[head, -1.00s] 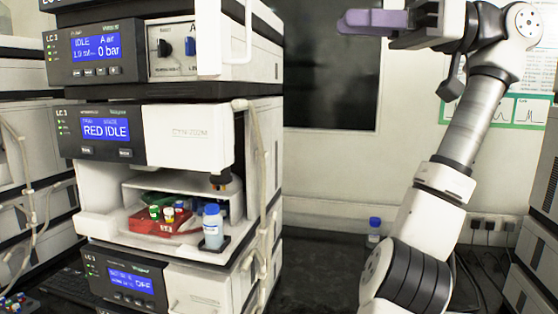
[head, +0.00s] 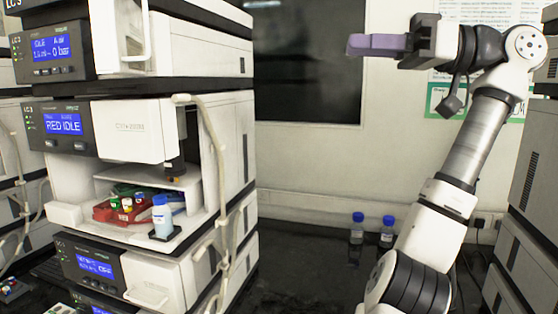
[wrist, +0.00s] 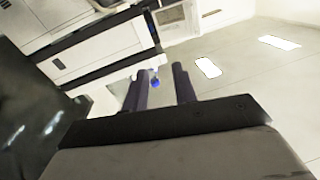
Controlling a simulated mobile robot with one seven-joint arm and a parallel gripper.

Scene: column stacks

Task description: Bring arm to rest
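My gripper (head: 352,46) is raised at the upper right in the head view, with its purple fingers pointing left. In the wrist view the two fingers (wrist: 157,82) stand apart with nothing held between them. A small blue-capped bottle (wrist: 155,83) shows far beyond, in the gap. My arm is bent, with the forearm rising from the lower right to the wrist. The gripper is in front of the wall and dark window, apart from the instrument stack.
An instrument stack (head: 205,128) stands at left. Its open bay holds a red tray (head: 107,213) with capped vials and a blue-capped bottle (head: 162,220). Two blue-capped bottles (head: 357,232) (head: 387,236) stand on the dark bench (head: 300,255). More instruments (head: 525,200) stand at right.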

